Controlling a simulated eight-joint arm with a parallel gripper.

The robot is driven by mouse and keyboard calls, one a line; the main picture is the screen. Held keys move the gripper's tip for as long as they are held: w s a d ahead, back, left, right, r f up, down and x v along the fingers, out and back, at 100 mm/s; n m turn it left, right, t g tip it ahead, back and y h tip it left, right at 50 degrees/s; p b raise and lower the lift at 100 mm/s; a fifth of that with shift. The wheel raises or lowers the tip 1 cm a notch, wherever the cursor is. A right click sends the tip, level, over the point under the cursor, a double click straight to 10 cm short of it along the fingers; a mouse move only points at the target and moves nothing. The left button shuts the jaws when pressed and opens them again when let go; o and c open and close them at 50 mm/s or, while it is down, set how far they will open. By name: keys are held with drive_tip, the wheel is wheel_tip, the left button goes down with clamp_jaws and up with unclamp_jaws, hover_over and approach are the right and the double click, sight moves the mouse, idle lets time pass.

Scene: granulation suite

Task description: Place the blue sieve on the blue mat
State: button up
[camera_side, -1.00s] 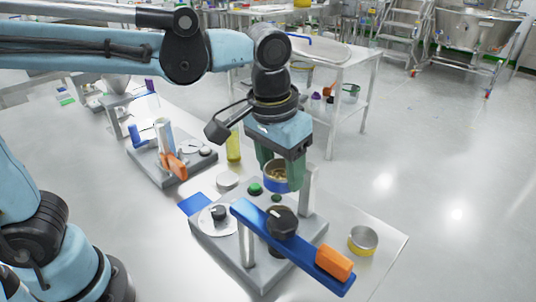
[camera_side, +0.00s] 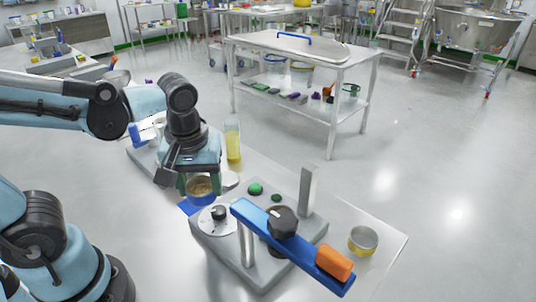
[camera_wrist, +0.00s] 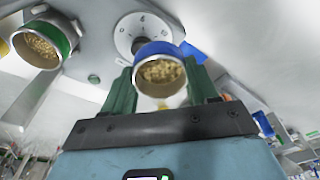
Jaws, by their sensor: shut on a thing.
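The blue sieve (camera_side: 202,196) is a small round cup with a blue outer band and tan granules inside. My gripper (camera_side: 200,182) is shut on it, with green fingers on either side. The blue mat (camera_side: 185,207) is a flat square on the bench; its left corner shows at the lower left of the sieve, and the rest is hidden. I cannot tell whether the sieve touches the mat. In the wrist view the sieve (camera_wrist: 158,66) is between the fingers (camera_wrist: 160,80), tilted in the picture, and the mat (camera_wrist: 192,52) shows behind its right side.
A grey device with a dial (camera_side: 218,213) and a blue bar with an orange end (camera_side: 290,245) stands close right of the mat. A yellow bottle (camera_side: 233,146) and a pale disc (camera_side: 230,180) are behind. A yellow-based cup (camera_side: 363,241) is right. A green-banded cup (camera_wrist: 42,42) shows in the wrist view.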

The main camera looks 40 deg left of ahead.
drive_tip(key=w+a+f, duration=0.1)
drive_tip(key=a+f, duration=0.1)
drive_tip(key=a, duration=0.1)
drive_tip(key=w+a+f, duration=0.1)
drive_tip(key=a, duration=0.2)
drive_tip(key=a+f, duration=0.2)
drive_tip(key=a, duration=0.1)
drive_tip(key=shift+w+f, duration=0.35)
drive_tip(key=shift+w, duration=0.05)
drive_tip(key=shift+f, duration=2)
drive_tip(key=shift+f, duration=0.1)
drive_tip(key=o, duration=1.1)
drive_tip(key=shift+f, duration=0.1)
wheel_tip(320, 180, up, 12)
drive_tip(key=s+d, duration=0.1)
drive_tip(key=w+d+m+t+h, duration=0.1)
drive_tip(key=d+m+t, duration=0.5)
drive_tip(key=m, duration=0.3)
drive_tip(key=shift+w+d+r, duration=0.2)
drive_tip(key=shift+w+r, duration=0.1)
drive_tip(key=shift+r, duration=0.05)
